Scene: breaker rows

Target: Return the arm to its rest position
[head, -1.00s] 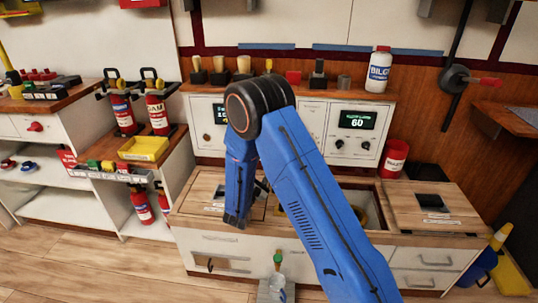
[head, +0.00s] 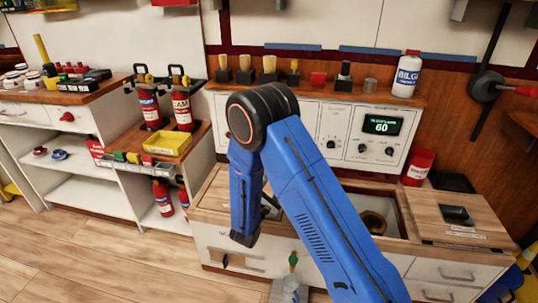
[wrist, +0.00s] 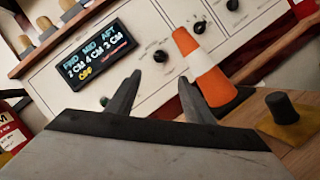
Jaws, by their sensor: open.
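My blue arm (head: 310,205) rises from the lower right of the head view to a black-capped elbow, then folds down over the counter (head: 215,195). The head view does not clearly show my gripper. In the wrist view my gripper (wrist: 162,82) has its two dark fingers spread apart, with nothing held between them. An orange and white cone (wrist: 208,75) stands beyond the right finger, which overlaps its edge in the picture. I cannot tell the gap between them.
A white panel with a lit display (wrist: 97,55) and knobs faces the wrist camera. In the head view, a white bottle (head: 407,75) stands on the shelf, a red tub (head: 416,167) sits at right, and fire extinguishers (head: 150,108) stand at left. Wooden floor (head: 100,255) is clear at front left.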

